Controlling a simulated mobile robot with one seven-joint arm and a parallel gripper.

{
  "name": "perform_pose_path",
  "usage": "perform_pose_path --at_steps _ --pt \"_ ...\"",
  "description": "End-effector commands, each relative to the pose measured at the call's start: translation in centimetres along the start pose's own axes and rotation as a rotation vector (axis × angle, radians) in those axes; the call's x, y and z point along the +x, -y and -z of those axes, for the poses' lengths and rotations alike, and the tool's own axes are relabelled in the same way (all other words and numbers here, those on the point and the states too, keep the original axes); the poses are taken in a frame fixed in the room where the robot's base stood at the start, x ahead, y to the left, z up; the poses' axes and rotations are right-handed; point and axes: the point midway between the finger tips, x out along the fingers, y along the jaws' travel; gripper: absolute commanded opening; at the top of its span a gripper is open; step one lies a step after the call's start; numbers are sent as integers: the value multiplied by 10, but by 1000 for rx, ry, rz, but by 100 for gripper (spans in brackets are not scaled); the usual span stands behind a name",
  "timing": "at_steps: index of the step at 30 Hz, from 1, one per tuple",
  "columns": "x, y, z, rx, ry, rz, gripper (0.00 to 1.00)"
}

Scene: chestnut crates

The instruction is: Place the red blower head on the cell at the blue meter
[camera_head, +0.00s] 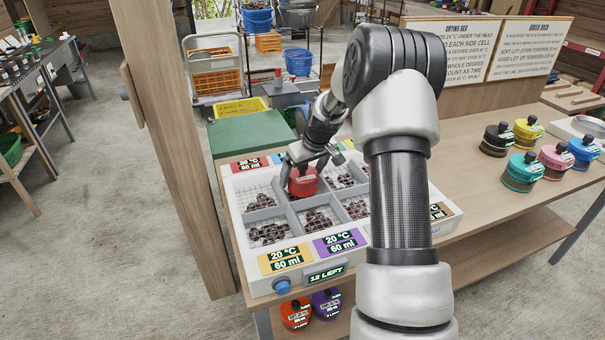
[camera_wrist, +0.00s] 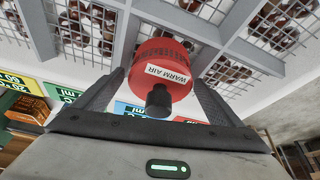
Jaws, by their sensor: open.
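The red blower head (camera_head: 303,182), marked "WARM AIR", is at the drying bed (camera_head: 258,283), over its back-left to middle part. My gripper (camera_head: 304,171) reaches down around it, jaws open, one finger on each side. In the wrist view the red blower head (camera_wrist: 160,75) is between the fingers, its dark knob toward the palm. It overlaps the grey dividers, so I cannot tell whether it rests in a cell. The blue meter (camera_head: 278,158) is at the bed's back edge, right of a red meter (camera_head: 248,164); the blue meter also shows in the wrist view (camera_wrist: 130,108).
Yellow (camera_head: 286,259) and purple (camera_head: 340,243) meters line the bed's front, above a "12 LEFT" display. Several cells hold chestnuts. Other blower heads, such as a teal one (camera_head: 522,171), stand on the right bench. Two more are below the bed. My arm hides the bed's right part.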

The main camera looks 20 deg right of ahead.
Motion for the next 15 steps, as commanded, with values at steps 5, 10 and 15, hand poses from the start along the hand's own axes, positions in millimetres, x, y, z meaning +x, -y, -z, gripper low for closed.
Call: perform_pose_path --at_steps 5,10,15 --pt "-8 0 2 0 -1 -1 90" --pt "-38 -1 3 0 -4 -3 90" --pt "-75 -1 2 0 -3 -3 90"
